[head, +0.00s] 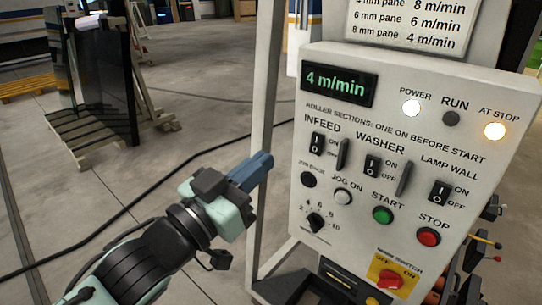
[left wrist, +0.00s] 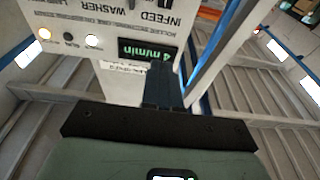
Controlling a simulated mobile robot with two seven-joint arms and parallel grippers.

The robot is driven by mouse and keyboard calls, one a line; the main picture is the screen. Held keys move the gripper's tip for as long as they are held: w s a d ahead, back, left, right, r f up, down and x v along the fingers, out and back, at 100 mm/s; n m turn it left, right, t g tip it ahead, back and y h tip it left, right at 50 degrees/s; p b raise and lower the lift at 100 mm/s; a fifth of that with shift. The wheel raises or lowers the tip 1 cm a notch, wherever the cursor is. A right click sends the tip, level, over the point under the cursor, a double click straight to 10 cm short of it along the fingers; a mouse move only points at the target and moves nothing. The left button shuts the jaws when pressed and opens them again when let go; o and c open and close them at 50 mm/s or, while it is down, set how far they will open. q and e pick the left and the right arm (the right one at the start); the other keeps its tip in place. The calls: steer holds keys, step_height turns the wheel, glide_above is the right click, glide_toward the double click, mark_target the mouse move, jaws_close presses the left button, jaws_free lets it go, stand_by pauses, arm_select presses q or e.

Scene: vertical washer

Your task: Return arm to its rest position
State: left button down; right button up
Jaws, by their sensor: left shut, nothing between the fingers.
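My left gripper (head: 262,162) is shut and empty in the head view, just left of the control panel (head: 312,240). It is apart from the switches and beside the grey upright post. In the left wrist view the shut fingers (left wrist: 163,72) point at the panel, which shows upside down with its green display (left wrist: 150,54). In the head view the display (head: 339,84) reads 4 m/min. The POWER lamp (head: 411,107) glows white, the AT STOP lamp (head: 495,131) glows amber, and the RUN lamp (head: 451,118) is dark. My right gripper is not in view.
A grey post (head: 264,100) stands at the panel's left edge, close to my left gripper. A black cable (head: 150,190) lies on the floor. A wooden rack (head: 95,130) with dark glass panes stands at the back left.

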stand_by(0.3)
arm_select(q)
steer(key=w+d+f+n+g+y, duration=0.15)
steer(key=w+f, duration=0.35)
steer(key=f, duration=0.7)
steer(key=w+f+n+g+y, duration=0.2)
steer(key=w+f, duration=0.2)
steer(key=f, duration=0.8)
steer(key=s+a+f+n+g+y, duration=0.1)
steer(key=a+f+n+g+y, duration=0.2)
steer(key=f, duration=1.6)
steer(key=s+a+f+n+g, duration=0.1)
steer(key=s+a+f+g, duration=0.1)
steer(key=s+f, duration=0.35)
steer(key=s+a+f+g+y, duration=0.1)
steer(key=s+f+g, duration=0.15)
steer(key=f, duration=0.65)
steer(key=s+a+f+n+g, duration=0.1)
steer(key=s+a+f, duration=0.1)
steer(key=s+f, duration=0.35)
steer(key=s+f+n+g, duration=0.1)
steer(key=s+f+g, duration=0.1)
steer(key=s+f, duration=0.4)
steer(key=s+f+n+g, duration=0.1)
steer(key=s+f+g, duration=0.2)
steer(key=s, duration=0.7)
step_height(320, 180, down, 3)
steer(key=shift+s+a+r+n, duration=0.15)
steer(key=shift+s+a+n, duration=0.15)
steer(key=shift+n, duration=0.05)
